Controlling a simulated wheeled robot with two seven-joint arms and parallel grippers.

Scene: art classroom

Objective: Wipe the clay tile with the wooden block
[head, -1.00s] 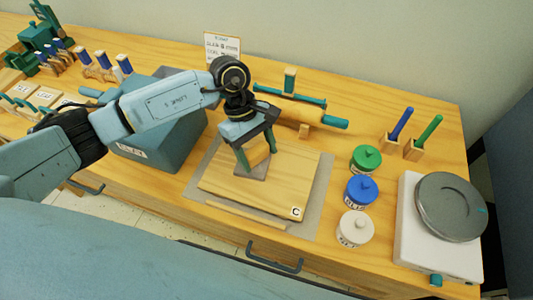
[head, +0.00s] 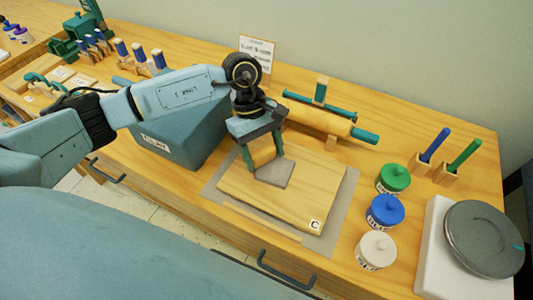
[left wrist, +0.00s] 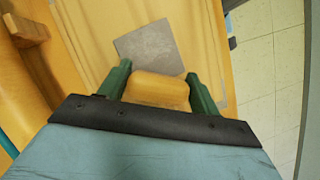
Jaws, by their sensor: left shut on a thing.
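The clay tile (head: 274,173) is a flat grey square lying on a pale wooden board (head: 300,205) marked C. My left gripper (head: 261,160) is shut on the wooden block (head: 263,157), a small tan piece between its green fingers. The block is over the tile's back left part; I cannot tell whether they touch. In the left wrist view the block (left wrist: 158,90) sits between the fingertips (left wrist: 158,85), and most of the tile (left wrist: 151,48) shows past it. My right gripper is not in view.
The board lies on a grey mat (head: 341,215). A rolling pin (head: 318,118) stands behind. A blue-grey box (head: 185,140) is left, below my arm. Green (head: 393,178), blue (head: 385,211) and white (head: 376,250) jars and a turntable (head: 483,238) are right.

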